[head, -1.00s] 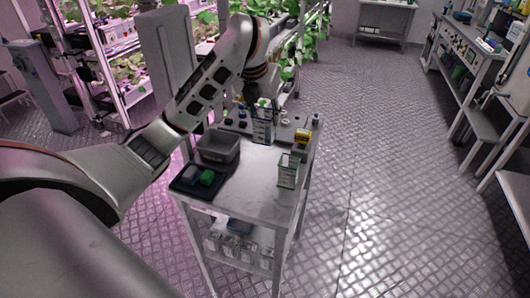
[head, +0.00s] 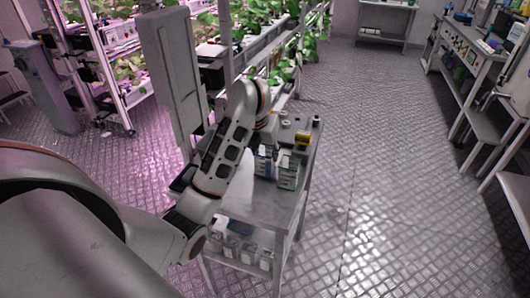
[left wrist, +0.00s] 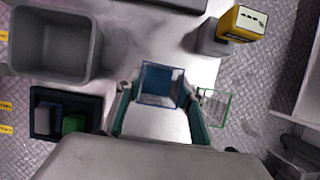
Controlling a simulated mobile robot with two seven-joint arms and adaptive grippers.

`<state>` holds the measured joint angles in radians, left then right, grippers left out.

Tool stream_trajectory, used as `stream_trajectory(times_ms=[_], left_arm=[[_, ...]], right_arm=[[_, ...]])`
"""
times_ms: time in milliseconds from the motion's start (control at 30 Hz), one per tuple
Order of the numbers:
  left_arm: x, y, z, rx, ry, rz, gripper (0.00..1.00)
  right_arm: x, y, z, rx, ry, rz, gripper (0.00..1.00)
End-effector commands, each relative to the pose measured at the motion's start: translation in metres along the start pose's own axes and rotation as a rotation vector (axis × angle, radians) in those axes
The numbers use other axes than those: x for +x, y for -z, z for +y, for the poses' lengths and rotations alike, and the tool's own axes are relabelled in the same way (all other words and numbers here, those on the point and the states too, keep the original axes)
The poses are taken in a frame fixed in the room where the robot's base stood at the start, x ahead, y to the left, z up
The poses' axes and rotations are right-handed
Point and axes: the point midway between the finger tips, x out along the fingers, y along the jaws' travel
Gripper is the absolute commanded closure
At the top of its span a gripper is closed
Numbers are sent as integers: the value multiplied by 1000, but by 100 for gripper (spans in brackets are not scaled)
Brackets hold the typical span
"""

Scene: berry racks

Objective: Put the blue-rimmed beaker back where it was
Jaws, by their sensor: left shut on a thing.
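The clear blue-rimmed beaker (left wrist: 161,84) sits between the two fingers of my left gripper (left wrist: 159,91) in the left wrist view. The gripper is shut on it. In the head view the beaker (head: 264,166) shows below my wrist, just left of the green-rimmed beaker (head: 288,174). My left gripper (head: 265,148) is mostly hidden there by my own arm. The green-rimmed beaker also shows in the left wrist view (left wrist: 214,106), close to the right finger. I cannot tell whether the held beaker touches the cart top. My right gripper is not in view.
The cart top (head: 252,207) is bare at its near end. In the left wrist view a grey bin (left wrist: 97,48) and a dark tray (left wrist: 38,97) with a green block stand at left. A yellow-topped device (left wrist: 242,22) stands at upper right. Plant racks rise behind the cart.

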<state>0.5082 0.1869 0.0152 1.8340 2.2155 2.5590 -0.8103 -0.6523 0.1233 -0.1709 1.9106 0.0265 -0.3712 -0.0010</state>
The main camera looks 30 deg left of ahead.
Motion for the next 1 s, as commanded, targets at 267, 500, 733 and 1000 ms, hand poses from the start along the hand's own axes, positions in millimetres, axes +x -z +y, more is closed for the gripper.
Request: stream_trajectory(times_ms=[267,500,733,1000], left_arm=[[3,1,0,-1,0,-2,83],[6,2,0,-1,0,-1,55],[6,2,0,-1,0,-1,55],[-7,-1,2,0,-4,-5,55]], right_arm=[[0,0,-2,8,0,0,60],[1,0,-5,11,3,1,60],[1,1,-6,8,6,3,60],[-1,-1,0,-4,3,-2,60]])
